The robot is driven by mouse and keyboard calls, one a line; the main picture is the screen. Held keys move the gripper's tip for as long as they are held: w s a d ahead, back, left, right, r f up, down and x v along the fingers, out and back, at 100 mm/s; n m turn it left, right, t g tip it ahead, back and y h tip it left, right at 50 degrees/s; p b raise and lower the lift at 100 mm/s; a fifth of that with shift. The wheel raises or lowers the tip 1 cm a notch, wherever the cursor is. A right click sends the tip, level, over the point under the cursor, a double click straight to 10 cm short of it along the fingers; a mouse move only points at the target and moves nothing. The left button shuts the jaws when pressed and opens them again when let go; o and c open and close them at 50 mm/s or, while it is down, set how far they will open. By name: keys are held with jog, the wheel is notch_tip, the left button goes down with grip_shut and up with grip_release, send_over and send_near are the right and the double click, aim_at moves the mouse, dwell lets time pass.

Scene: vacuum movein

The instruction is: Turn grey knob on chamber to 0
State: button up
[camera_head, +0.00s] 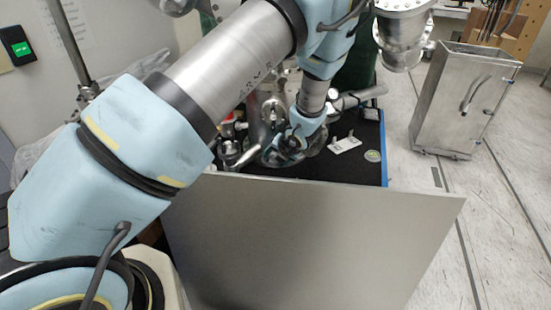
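My arm comes in from the lower left, rises across the picture and bends down at the upper middle. My gripper (284,154) is at its low end, among shiny metal chamber parts (270,108) over a black cart top (352,167). Its fingers are too small and dark to tell whether they are open or shut, or whether they touch anything. I cannot make out the grey knob or its markings. My arm covers part of the chamber area.
A large grey panel (310,245) stands in front of the cart. A small white object (345,145) and a greenish disc (372,156) lie on the cart top. A flanged steel vessel (403,38) is at the upper right. A metal box (452,100) stands on the floor, right.

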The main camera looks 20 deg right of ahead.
jog(key=shift+o, duration=0.6)
jog(key=b+v, duration=0.1)
jog(key=v, duration=0.9)
jog(key=shift+s+r, duration=0.25)
jog(key=shift+r, duration=0.05)
